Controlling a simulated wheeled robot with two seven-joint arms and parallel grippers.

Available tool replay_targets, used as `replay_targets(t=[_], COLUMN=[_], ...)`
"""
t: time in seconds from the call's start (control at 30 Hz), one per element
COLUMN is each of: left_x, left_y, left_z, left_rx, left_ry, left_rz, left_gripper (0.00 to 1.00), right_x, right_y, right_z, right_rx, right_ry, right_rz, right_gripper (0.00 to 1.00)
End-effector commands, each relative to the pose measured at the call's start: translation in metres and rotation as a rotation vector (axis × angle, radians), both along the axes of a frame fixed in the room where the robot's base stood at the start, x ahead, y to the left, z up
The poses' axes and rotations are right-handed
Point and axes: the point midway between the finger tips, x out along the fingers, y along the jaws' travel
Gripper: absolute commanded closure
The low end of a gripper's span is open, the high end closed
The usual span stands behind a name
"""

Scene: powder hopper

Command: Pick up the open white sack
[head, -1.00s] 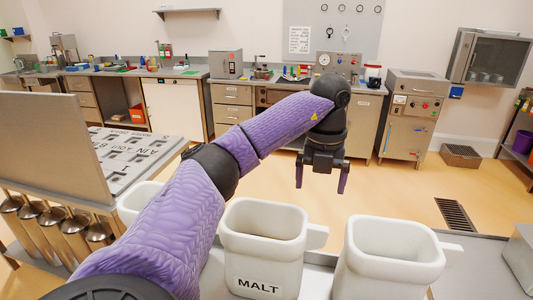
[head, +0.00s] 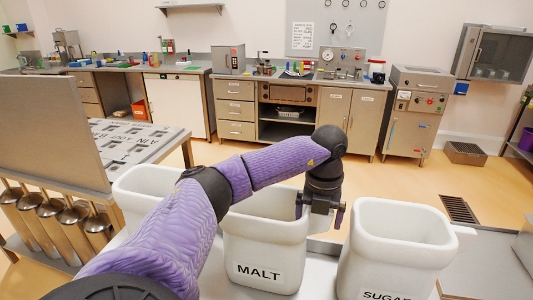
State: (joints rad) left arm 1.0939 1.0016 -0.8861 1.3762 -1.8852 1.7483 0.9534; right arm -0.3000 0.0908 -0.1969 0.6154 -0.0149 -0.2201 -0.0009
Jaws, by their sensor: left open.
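I see no white sack that I can make out in the head view. My left gripper (head: 320,214) points down with its fingers apart. It is at the right rim of the white bin labelled MALT (head: 262,247), between that bin and the white bin labelled SUGAR (head: 390,255). Its left finger overlaps the MALT bin's rim in the picture. I cannot tell whether it touches. My right gripper is out of view.
A third white bin (head: 140,190) is partly hidden behind my left arm. A grey rack (head: 50,140) with metal scoops (head: 62,225) stands at left. The floor (head: 400,180) beyond the bins is clear up to the back counter (head: 235,110).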

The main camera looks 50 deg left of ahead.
Motion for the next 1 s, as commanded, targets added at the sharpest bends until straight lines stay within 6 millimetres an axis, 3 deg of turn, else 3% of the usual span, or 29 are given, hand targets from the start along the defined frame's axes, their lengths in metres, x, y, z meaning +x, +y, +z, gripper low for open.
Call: replay_targets(t=[0.03,0.07,0.4,0.77,1.0], left_x=[0.000,0.000,0.000,0.001,0.000], left_y=[0.000,0.000,0.000,0.000,0.000], left_z=[0.000,0.000,0.001,0.006,0.029], left_rx=[0.000,0.000,0.000,0.001,0.000], left_ry=[0.000,0.000,0.000,-0.003,-0.004], left_rz=[0.000,0.000,0.000,0.000,0.000], left_gripper=[0.06,0.13,0.84,0.84,0.84], right_x=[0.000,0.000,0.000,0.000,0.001], right_y=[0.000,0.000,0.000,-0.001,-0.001], right_z=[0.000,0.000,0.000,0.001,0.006], right_rx=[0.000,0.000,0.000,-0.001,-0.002], right_ry=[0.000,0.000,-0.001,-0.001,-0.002], right_rz=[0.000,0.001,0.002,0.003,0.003], right_gripper=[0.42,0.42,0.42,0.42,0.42])
